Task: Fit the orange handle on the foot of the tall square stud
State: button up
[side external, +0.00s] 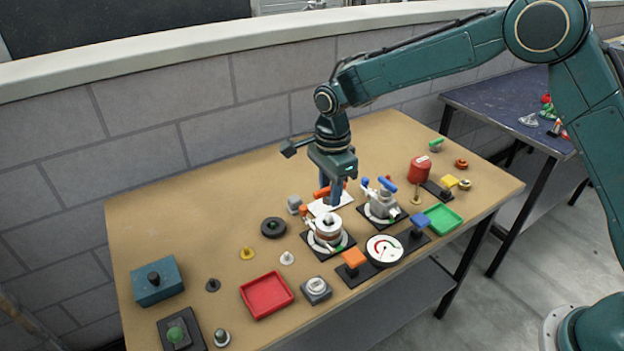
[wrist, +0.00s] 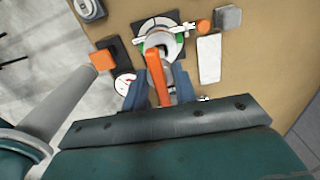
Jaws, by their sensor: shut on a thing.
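My gripper (side external: 333,198) is shut on the orange handle (side external: 322,193), above the table behind the round white fixture. In the wrist view my gripper (wrist: 157,92) has a blue-grey finger on each side of the handle (wrist: 157,76), which points up the picture towards the fixture. The fixture (side external: 328,229) has a round body on a black square plate; it also shows in the wrist view (wrist: 160,40), partly covered by the handle's far end. I cannot make out the tall square stud for certain. Whether the handle touches the fixture is unclear.
A second fixture with blue levers (side external: 383,203) stands close on the right. A white plate (wrist: 209,58), a grey block (wrist: 228,17) and a dial (side external: 384,250) are near. A red tray (side external: 266,295) lies front left. The table's back left is clear.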

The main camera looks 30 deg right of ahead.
aim_at(329, 215)
jog(key=shift+f, duration=1.5)
jog(key=shift+f, duration=1.55)
dwell(2.5)
jog(key=o, duration=1.4)
jog(key=shift+o, duration=0.2)
jog(key=shift+r, duration=3.75)
